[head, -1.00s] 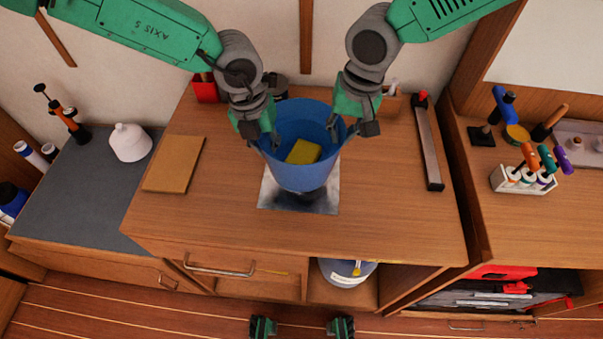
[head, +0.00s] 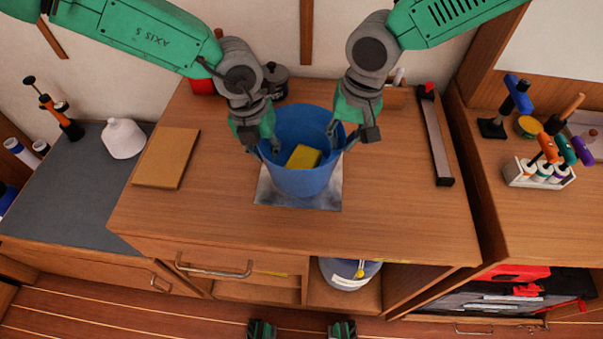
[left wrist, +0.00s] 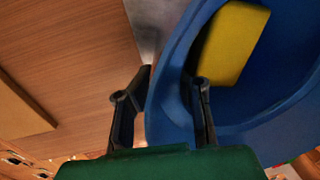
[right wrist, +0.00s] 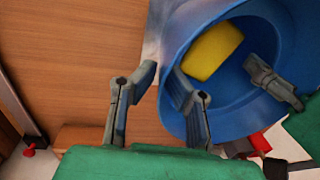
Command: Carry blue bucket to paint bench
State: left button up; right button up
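The blue bucket (head: 301,180) stands upright on a grey metal plate (head: 328,199) on the wooden bench (head: 400,215). A yellow sponge (head: 303,157) lies inside it. My left gripper (head: 263,147) is at its left rim; in the left wrist view, the fingers (left wrist: 167,75) straddle the blue wall, one outside and one inside, set apart. My right gripper (head: 344,147) is at the right rim; in the right wrist view, its fingers (right wrist: 163,75) straddle the wall with a gap showing outside. No label shows which bench is the paint bench.
A brown board (head: 166,158) lies left, and a long bar (head: 435,140) lies right. A dark lidded pot (head: 274,83) stands behind the left gripper. A side bench at right holds a tool rack (head: 540,173). The bench front is clear.

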pick_arm(q)
jog(key=shift+o, duration=1)
pick_arm(e)
jog(key=shift+o, duration=1)
jog(key=shift+d, duration=0.1)
pick_arm(q)
jog(key=shift+r, duration=0.1)
jog(key=shift+w+r, duration=0.1)
jog(key=shift+r, duration=0.05)
pick_arm(e)
jog(key=shift+r, duration=0.1)
jog(key=shift+a+r, duration=0.1)
jog(key=shift+a, duration=0.1)
pick_arm(q)
notch_tip(320, 180, up, 11)
jog(key=a, duration=0.1)
jog(key=shift+a+r, duration=0.2)
jog(key=shift+a, duration=0.05)
pick_arm(e)
notch_tip(320, 180, up, 12)
jog(key=d, duration=0.1)
jog(key=shift+d+f, duration=0.2)
jog(key=shift+d, duration=0.1)
pick_arm(q)
jog(key=shift+w, duration=0.1)
